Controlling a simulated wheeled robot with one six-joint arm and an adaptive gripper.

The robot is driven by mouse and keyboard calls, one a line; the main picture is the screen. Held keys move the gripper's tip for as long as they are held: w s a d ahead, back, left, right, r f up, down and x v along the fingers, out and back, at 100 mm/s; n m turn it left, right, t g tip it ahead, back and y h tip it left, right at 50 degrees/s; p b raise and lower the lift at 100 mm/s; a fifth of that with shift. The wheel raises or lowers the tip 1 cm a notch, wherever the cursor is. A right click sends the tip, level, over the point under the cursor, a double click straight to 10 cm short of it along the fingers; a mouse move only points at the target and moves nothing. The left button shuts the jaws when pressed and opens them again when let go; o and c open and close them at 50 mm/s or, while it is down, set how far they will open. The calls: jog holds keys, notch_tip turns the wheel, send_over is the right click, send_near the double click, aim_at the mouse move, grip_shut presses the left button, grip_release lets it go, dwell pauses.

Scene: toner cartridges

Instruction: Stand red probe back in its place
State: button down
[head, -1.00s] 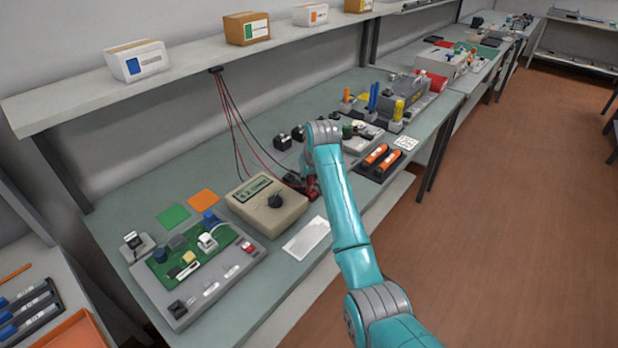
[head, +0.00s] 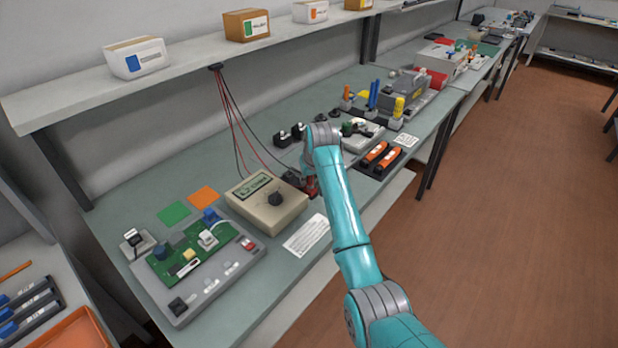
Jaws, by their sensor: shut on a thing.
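The red probe (head: 311,188) shows as a small red piece just below the end of my arm, at the right side of the beige meter (head: 262,210). My gripper (head: 308,179) is mostly hidden behind my wrist; it is shut on the red probe, low near the bench top. A small dark block (head: 290,178) stands just left of it, behind the meter's right corner. Red and black leads (head: 232,125) hang from a clip under the shelf and run down behind the meter. I cannot tell whether the probe sits in a holder.
A grey tray with a green circuit board (head: 197,258) lies left of the meter. A white card (head: 306,236) lies in front. A dark tray with orange cartridges (head: 378,158) is right of my arm. Small black parts (head: 290,136) stand behind. The shelf (head: 190,60) overhangs the bench's back.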

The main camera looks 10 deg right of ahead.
jog(key=c, duration=1)
grip_release()
jog(key=shift+o, duration=0.2)
jog(key=v, duration=1.2)
